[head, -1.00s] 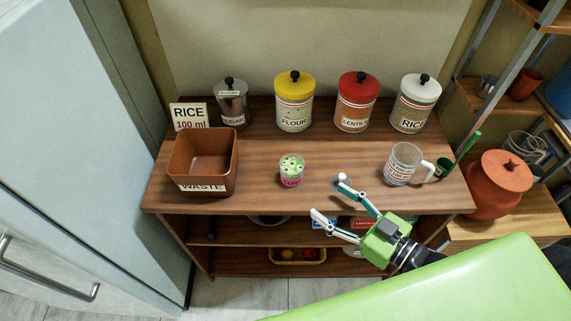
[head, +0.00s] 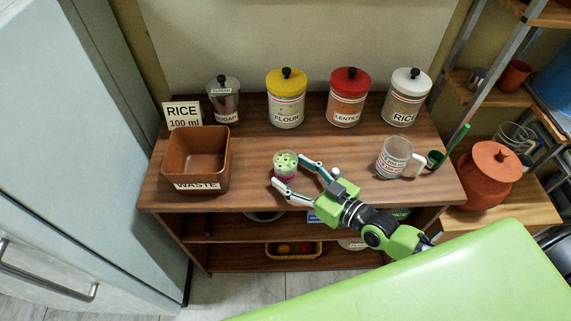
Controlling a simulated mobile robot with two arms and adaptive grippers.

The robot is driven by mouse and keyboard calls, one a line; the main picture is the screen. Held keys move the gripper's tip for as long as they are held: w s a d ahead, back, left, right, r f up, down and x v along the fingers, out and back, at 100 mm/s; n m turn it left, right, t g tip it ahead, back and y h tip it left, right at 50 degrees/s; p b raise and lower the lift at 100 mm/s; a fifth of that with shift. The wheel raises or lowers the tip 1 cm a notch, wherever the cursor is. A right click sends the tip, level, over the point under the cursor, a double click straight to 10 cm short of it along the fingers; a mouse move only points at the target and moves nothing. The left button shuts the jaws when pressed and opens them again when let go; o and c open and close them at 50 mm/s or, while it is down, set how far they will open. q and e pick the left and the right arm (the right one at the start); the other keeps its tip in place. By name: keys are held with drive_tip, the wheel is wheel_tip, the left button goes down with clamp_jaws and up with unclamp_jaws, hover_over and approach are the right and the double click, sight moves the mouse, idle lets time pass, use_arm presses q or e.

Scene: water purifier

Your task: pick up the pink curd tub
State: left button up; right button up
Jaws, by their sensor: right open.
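The pink curd tub (head: 285,167) stands upright on the wooden counter, right of the waste bin. It is a small tub, pink at the bottom with a pale green, spotted top. My right gripper (head: 288,173) is open, its fingers pointing left at the tub. One fingertip is near the tub's upper right side and the other is at its lower front edge, so the tub lies at the mouth of the jaws. I cannot tell whether either finger touches it. My left gripper is not in view.
A brown waste bin (head: 197,158) stands left of the tub. Sugar, flour, lentils and rice canisters (head: 347,97) line the back. A clear measuring cup (head: 394,157) and a green scoop (head: 436,160) are at the right. The counter (head: 335,155) between tub and cup is fairly clear.

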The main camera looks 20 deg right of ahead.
drive_tip(key=shift+w+a, duration=0.15)
drive_tip(key=shift+w, duration=0.1)
drive_tip(key=c, duration=1.3)
drive_tip(key=shift+r, duration=0.1)
